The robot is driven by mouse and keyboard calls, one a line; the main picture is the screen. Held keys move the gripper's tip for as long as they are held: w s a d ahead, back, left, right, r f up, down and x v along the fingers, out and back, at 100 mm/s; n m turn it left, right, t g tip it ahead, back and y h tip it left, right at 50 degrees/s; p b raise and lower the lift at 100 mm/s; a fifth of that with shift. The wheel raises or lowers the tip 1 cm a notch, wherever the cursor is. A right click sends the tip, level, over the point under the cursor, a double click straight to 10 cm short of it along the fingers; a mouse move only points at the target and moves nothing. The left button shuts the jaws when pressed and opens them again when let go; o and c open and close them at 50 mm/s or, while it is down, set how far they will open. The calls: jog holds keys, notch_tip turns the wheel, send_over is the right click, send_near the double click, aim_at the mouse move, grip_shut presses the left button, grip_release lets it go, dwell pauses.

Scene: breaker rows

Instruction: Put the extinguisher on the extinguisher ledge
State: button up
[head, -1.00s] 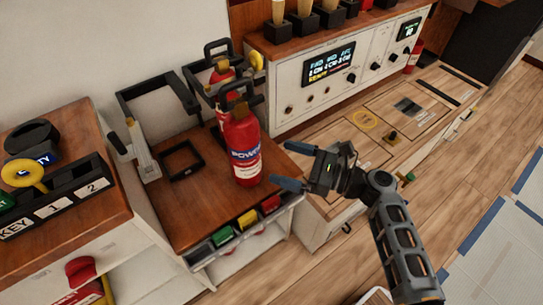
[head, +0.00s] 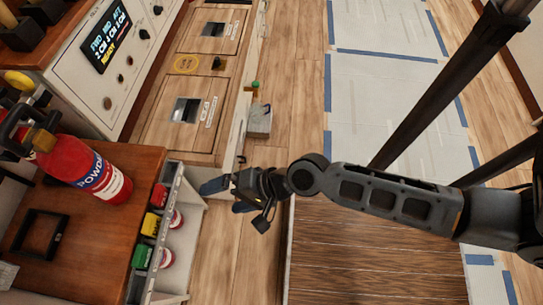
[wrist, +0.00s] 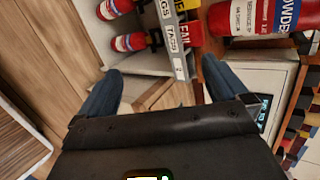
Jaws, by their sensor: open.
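A red extinguisher (head: 105,178) with a blue and white POWDER label is on the brown wooden tabletop (head: 95,235) at the left of the head view. Its black handle is near the left edge. It also shows at the top right of the wrist view (wrist: 250,18). My gripper (head: 226,197) is open and empty, to the right of the extinguisher and apart from it, beyond the tabletop's edge. In the wrist view both blue fingers stand wide apart with nothing held between them (wrist: 162,85). I cannot tell which surface is the extinguisher ledge.
A black square frame (head: 60,240) lies on the tabletop. Red, yellow and green tags (head: 150,225) line the tabletop's edge. Small red extinguishers (wrist: 128,42) show below it. A white control panel (head: 105,75) stands behind. Open floor with pale sheets (head: 385,110) lies to the right.

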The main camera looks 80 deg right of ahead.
jog(key=s+r+n+t, duration=0.1)
jog(key=s+r+n, duration=0.3)
jog(key=r+n, duration=0.2)
jog(key=s+r+n+t+h+p, duration=0.1)
jog(key=s+r+n, duration=0.3)
jog(key=r, duration=0.5)
jog(key=s+r+n+t+p, duration=0.1)
jog(key=s+r+n, duration=0.3)
jog(key=r+n, duration=0.4)
jog(key=shift+a+t+h, duration=0.15)
jog(key=shift+t+h, duration=0.25)
jog(key=shift+s+r, duration=0.1)
